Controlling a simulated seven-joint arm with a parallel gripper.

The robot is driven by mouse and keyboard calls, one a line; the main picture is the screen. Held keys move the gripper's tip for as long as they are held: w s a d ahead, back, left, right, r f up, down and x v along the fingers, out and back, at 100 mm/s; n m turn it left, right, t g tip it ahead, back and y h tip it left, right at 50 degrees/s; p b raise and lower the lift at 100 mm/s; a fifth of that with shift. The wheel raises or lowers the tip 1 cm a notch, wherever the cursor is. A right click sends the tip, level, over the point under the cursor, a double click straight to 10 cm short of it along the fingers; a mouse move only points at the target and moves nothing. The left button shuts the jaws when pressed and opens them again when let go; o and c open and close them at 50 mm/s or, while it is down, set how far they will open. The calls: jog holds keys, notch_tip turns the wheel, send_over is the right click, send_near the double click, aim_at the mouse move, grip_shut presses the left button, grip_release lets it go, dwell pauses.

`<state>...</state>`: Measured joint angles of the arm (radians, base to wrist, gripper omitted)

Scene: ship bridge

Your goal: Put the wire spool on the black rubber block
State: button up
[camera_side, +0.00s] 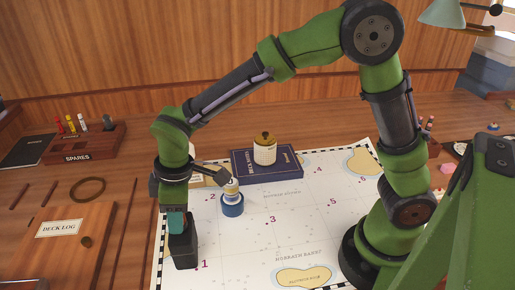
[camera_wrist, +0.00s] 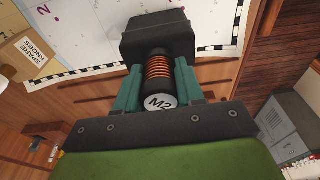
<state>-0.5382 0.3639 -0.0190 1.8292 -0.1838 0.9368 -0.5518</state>
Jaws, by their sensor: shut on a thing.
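The wire spool (camera_wrist: 158,70), wound with copper-coloured wire and with a white end marked M2, sits between the two teal fingers of my gripper (camera_wrist: 157,82). My gripper (camera_side: 177,222) is shut on it and points down at the left part of the chart. The black rubber block (camera_side: 183,250) stands upright on the chart directly below the fingers. In the wrist view the block (camera_wrist: 157,32) is just beyond the far end of the spool. I cannot tell whether spool and block touch. In the side view the spool is hidden by the fingers.
A blue-and-white piece (camera_side: 232,203) stands on the chart (camera_side: 290,225) right of my gripper. Behind it are a spare-knobs box (camera_side: 210,180) and a blue book (camera_side: 290,172) bearing a white jar (camera_side: 265,150). A deck log (camera_side: 62,240) lies left. The chart's middle is clear.

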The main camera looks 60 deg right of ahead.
jog(key=shift+f, duration=0.1)
jog(key=o, duration=1)
jog(key=shift+o, duration=0.2)
jog(key=r, duration=0.4)
jog(key=s+r, duration=0.1)
jog(key=r, duration=0.2)
jog(key=d+r, duration=0.1)
jog(key=r, duration=0.3)
jog(key=shift+s+d+r, duration=0.1)
jog(key=shift+s+r, duration=0.05)
jog(key=shift+r, duration=0.2)
jog(key=s+d+r+m+t, duration=0.1)
jog(key=s+d+m+t, duration=0.2)
jog(key=s+d+m, duration=0.3)
jog(key=s+d+r+m+t, duration=0.1)
jog(key=s+d+m+t, duration=0.2)
jog(key=d, duration=0.9)
jog(key=shift+s+m+y, duration=0.4)
jog(key=shift+s+m, duration=1.25)
jog(key=shift+m, duration=0.45)
